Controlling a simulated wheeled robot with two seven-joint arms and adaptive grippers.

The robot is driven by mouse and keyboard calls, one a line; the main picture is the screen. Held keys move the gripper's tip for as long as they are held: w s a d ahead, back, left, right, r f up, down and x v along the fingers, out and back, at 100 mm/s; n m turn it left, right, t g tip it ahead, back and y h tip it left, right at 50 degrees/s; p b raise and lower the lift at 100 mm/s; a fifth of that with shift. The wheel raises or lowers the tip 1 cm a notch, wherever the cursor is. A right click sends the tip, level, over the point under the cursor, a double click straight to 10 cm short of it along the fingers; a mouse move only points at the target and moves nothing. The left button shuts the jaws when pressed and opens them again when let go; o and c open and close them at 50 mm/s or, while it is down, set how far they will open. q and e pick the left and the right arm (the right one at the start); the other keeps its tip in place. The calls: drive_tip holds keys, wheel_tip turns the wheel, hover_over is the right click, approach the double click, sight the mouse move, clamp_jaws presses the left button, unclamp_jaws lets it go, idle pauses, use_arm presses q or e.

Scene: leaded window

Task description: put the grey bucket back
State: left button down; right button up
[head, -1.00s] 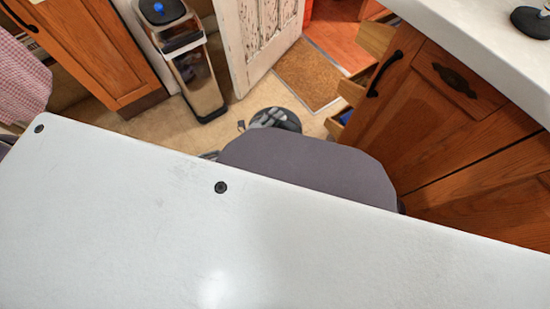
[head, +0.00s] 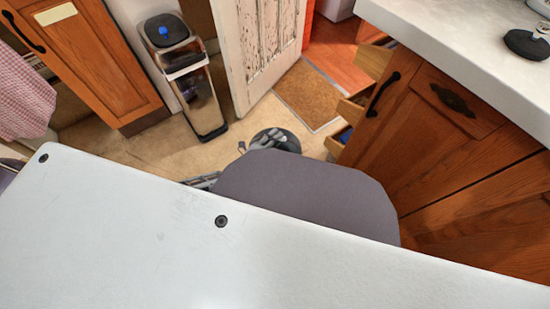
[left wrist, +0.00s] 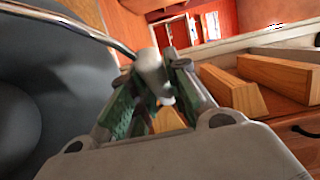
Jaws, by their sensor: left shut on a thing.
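The grey bucket (head: 288,143) shows in the head view as a small dark round shape low above the floor, beyond my grey base part. My left gripper (head: 264,140) is over its near left side. In the left wrist view the bucket (left wrist: 50,85) fills the left side, and its dark inside shows. Its thin metal handle (left wrist: 75,22) runs to the fingertips of my left gripper (left wrist: 153,75), which are shut on it. I cannot tell whether the bucket touches the floor. My right gripper is not in view.
A bin with a blue-marked lid (head: 168,32) stands back left. A worn white door (head: 255,45) and a brown mat (head: 312,92) are beyond the bucket. Open wooden drawers (head: 350,110) jut out close right of it, under the counter (head: 460,40). Floor (head: 170,150) on the left is clear.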

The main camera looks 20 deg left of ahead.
use_arm(q)
wheel_tip(320, 180, down, 5)
drive_tip(key=shift+b, duration=1)
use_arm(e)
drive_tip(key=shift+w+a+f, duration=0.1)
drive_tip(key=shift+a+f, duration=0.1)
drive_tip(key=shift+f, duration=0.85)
use_arm(q)
drive_tip(key=shift+f+b, duration=0.95)
drive_tip(key=shift+f, duration=0.95)
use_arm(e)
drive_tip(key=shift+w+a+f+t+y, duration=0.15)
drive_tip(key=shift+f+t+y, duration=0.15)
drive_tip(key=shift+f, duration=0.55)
use_arm(q)
drive_tip(key=c, duration=1.5)
unclamp_jaws()
drive_tip(key=shift+f, duration=0.1)
drive_tip(key=shift+o, duration=0.7)
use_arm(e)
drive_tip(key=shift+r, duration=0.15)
